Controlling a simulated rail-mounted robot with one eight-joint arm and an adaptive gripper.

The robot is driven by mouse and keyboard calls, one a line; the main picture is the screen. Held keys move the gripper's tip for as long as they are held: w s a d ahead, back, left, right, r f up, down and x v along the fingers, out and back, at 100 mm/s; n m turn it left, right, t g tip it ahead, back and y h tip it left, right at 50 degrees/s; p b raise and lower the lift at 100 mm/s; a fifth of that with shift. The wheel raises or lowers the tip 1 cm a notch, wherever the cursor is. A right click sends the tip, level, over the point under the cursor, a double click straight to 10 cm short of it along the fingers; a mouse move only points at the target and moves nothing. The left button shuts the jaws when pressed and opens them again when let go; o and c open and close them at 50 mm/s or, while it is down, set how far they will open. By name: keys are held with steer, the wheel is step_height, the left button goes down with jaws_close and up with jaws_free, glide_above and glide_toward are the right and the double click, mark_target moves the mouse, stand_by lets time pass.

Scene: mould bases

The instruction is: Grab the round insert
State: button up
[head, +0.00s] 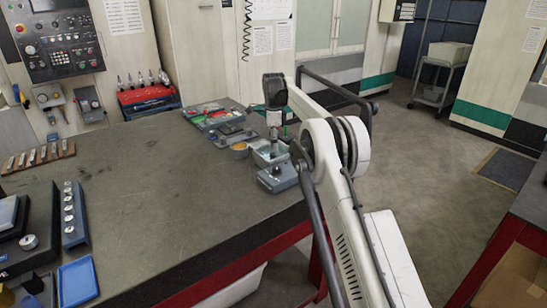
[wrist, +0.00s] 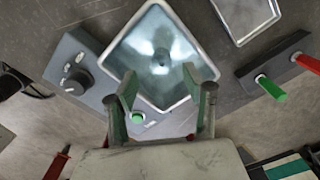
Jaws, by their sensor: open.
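My gripper (head: 273,136) points down over a shiny metal basin (head: 262,158) at the far right of the bench. In the wrist view my gripper (wrist: 159,73) is open, its two green-padded fingers apart with nothing between them. The basin also shows there (wrist: 150,28), set in a grey unit (wrist: 82,70) with a dark knob and a green button. A small dim round shape (wrist: 162,60) shows in the basin's middle, ahead of the fingertips. It may be the round insert, but the glare and blur do not let me tell.
A rack with several small round metal pieces (head: 69,212) stands at the bench's left, near a blue tray (head: 77,282). Parts bins (head: 212,117) lie behind the basin. Green and red handles (wrist: 271,88) lie at its right in the wrist view. The bench's middle is clear.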

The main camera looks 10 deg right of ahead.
mark_target(273, 154)
steer(key=shift+w+a+f+p, duration=0.1)
steer(key=shift+f+p, duration=0.15)
steer(key=shift+f, duration=1.2)
steer(key=shift+w+f+p, duration=0.1)
steer(key=shift+f+p, duration=0.15)
steer(key=shift+f, duration=1.15)
jaws_close()
